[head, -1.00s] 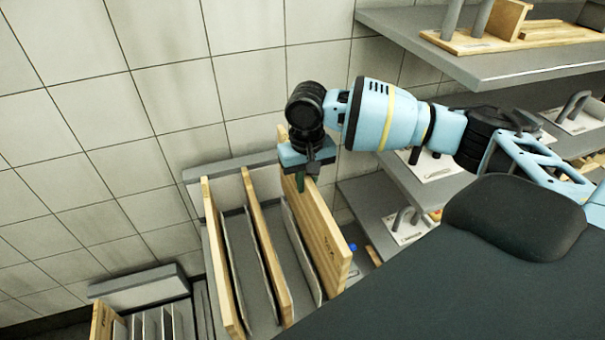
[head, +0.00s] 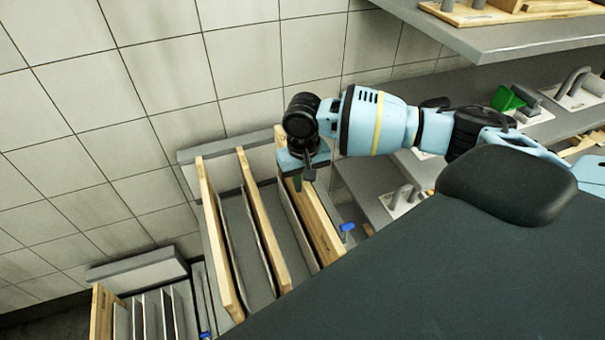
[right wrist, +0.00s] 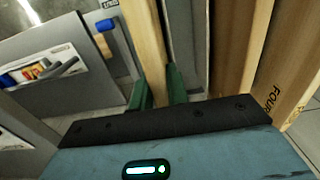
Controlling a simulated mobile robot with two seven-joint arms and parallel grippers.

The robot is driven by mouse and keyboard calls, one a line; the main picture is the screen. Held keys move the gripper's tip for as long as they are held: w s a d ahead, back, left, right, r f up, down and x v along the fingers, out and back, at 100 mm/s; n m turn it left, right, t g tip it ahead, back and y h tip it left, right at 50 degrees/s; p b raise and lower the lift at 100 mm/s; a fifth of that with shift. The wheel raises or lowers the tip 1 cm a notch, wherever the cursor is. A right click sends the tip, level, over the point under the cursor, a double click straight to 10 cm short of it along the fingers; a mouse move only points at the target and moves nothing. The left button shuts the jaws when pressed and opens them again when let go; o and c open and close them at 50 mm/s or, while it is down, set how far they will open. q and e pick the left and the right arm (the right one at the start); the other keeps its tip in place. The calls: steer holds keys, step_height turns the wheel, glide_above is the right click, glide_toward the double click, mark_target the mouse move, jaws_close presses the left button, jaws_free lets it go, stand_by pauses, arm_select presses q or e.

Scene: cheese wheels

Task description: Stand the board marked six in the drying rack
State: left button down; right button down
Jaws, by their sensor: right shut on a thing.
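My right gripper (head: 298,180) is shut on the upper edge of a wooden board (head: 322,226), which stands on edge at the right side of the drying rack (head: 190,153). In the right wrist view its green fingers (right wrist: 158,88) lie on either side of that board (right wrist: 144,35). No marking on the held board is readable. Two other wooden boards, a left one (head: 219,245) and a middle one (head: 263,220), stand in the rack between grey dividers. In the right wrist view a board marked FOUR (right wrist: 258,80) stands to the right. My left gripper is not in view.
A tiled wall (head: 100,130) is behind the rack. A second, lower rack (head: 135,268) with a board and several upright plates is at lower left. Grey shelves (head: 480,40) with tools, including a green one (head: 508,99), stand at right. A blue-ended item (head: 347,228) is close beside the held board.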

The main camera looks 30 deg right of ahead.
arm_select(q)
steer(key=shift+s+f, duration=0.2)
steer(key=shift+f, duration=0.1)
arm_select(e)
steer(key=shift+f, duration=1.7)
steer(key=shift+w, duration=0.1)
steer(key=c, duration=1.3)
jaws_free()
arm_select(q)
steer(key=shift+b, duration=0.3)
arm_select(e)
steer(key=shift+f, duration=0.1)
step_height(320, 180, up, 7)
steer(key=shift+r+p, duration=0.1)
steer(key=shift+p, duration=0.35)
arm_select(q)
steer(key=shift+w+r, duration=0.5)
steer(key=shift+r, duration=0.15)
arm_select(e)
steer(key=shift+r, duration=0.35)
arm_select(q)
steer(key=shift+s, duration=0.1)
